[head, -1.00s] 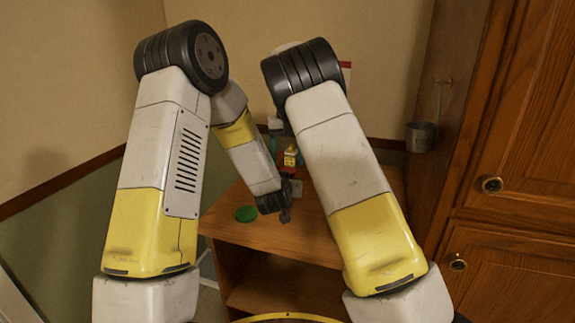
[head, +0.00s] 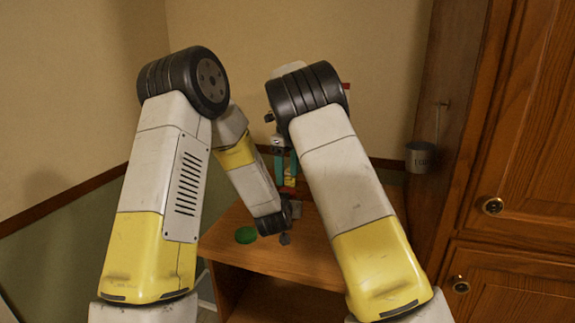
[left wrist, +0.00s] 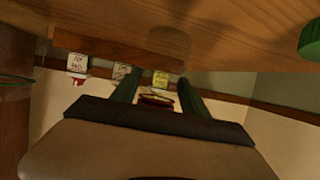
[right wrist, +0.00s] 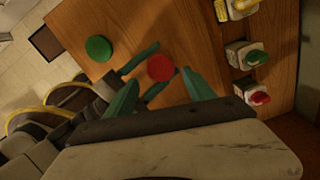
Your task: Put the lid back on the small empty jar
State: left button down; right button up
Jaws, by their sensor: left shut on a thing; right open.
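My left gripper (right wrist: 156,75) is shut on a red round thing (right wrist: 160,68), which looks like a lid from above in the right wrist view. In the left wrist view it shows edge-on as a reddish, gold-rimmed ellipse (left wrist: 157,98) between the fingers; I cannot tell whether a jar is under it. My right gripper (head: 286,176) is open and empty, its teal fingers pointing down near the left gripper. In the right wrist view its fingers lie just below the red thing, apart from it. I cannot make out which jar is the small empty one.
A green disc (right wrist: 98,49) lies flat on the wooden counter (head: 270,258). A metal cup (head: 420,156) hangs by the cabinet. Counter around the disc is clear.

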jog(key=n, duration=0.4)
jog(key=shift+r+n, duration=0.1)
jog(key=shift+n, duration=0.3)
jog(key=n, duration=0.6)
jog(key=shift+r+n, duration=0.2)
jog(key=shift+n, duration=0.2)
jog(key=n, duration=0.6)
jog(key=shift+r+n, duration=0.25)
jog(key=shift+n, duration=0.15)
jog(key=n, duration=0.4)
jog(key=shift+r, duration=0.15)
jog(key=n, duration=0.5)
jog(key=shift+r, duration=0.1)
jog(key=n, duration=0.6)
jog(key=shift+r+n, duration=0.25)
jog(key=shift+n, duration=0.15)
jog(key=n, duration=0.4)
jog(key=shift+r, duration=0.1)
jog(key=n, duration=0.5)
jog(key=shift+r, duration=0.2)
